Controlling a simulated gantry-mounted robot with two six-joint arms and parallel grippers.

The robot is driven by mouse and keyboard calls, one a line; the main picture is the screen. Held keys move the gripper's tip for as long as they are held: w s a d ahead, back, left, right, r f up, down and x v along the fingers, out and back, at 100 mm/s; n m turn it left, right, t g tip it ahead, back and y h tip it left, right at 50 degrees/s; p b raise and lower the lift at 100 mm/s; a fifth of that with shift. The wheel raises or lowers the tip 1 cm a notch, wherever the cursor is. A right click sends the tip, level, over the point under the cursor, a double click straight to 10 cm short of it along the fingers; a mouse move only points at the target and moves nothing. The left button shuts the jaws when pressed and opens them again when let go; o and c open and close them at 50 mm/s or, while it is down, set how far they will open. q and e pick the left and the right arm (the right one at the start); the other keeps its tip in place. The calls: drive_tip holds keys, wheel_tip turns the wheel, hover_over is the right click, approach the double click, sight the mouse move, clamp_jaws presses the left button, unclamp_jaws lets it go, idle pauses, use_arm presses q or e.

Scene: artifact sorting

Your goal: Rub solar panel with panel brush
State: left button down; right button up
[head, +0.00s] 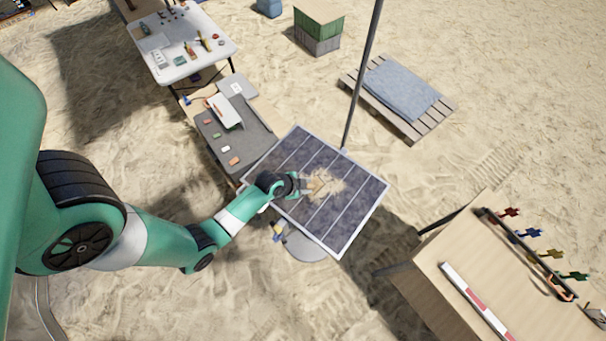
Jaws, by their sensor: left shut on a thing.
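The solar panel (342,222) is a dark, tilted rectangle with pale lines, on a stand with a round grey base (304,246). A patch of sandy dust (328,182) lies on its upper middle. My left gripper (302,186) is over the panel at the left edge of the dust. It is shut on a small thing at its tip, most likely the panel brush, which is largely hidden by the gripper. I cannot tell whether its bristles touch the panel. My right gripper is not in view.
A tall grey pole (363,75) rises just behind the panel. A grey table (235,145) with small items stands close at the panel's upper left. A wooden table (440,262) with a red-and-white bar is at lower right. A pallet (435,104) lies behind.

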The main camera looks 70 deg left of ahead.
sight(319, 181)
use_arm(q)
drive_tip(key=shift+w+a, duration=0.55)
drive_tip(key=shift+w, duration=0.3)
drive_tip(key=shift+w+a+f+b, duration=0.15)
drive_tip(key=shift+w+a+b, duration=0.6)
drive_tip(key=shift+w+b, duration=0.3)
drive_tip(key=shift+w+a+b, duration=0.2)
drive_tip(key=shift+w+a, duration=0.4)
drive_tip(key=shift+w, duration=0.35)
drive_tip(key=shift+w+a+b, duration=0.2)
drive_tip(key=shift+w+a, duration=0.35)
drive_tip(key=shift+w, duration=0.35)
drive_tip(key=shift+w+d, duration=0.5)
drive_tip(key=shift+d, duration=0.3)
drive_tip(key=shift+s+d+r+p, duration=0.25)
drive_tip(key=shift+s+d+p, duration=0.05)
drive_tip(key=shift+s+p, duration=0.3)
drive_tip(key=shift+s+d+p, duration=0.5)
drive_tip(key=shift+s+p, duration=0.05)
drive_tip(key=shift+s, duration=0.1)
drive_tip(key=shift+s+d+f, duration=0.15)
drive_tip(key=shift+s+f, duration=0.05)
drive_tip(key=shift+s, duration=0.1)
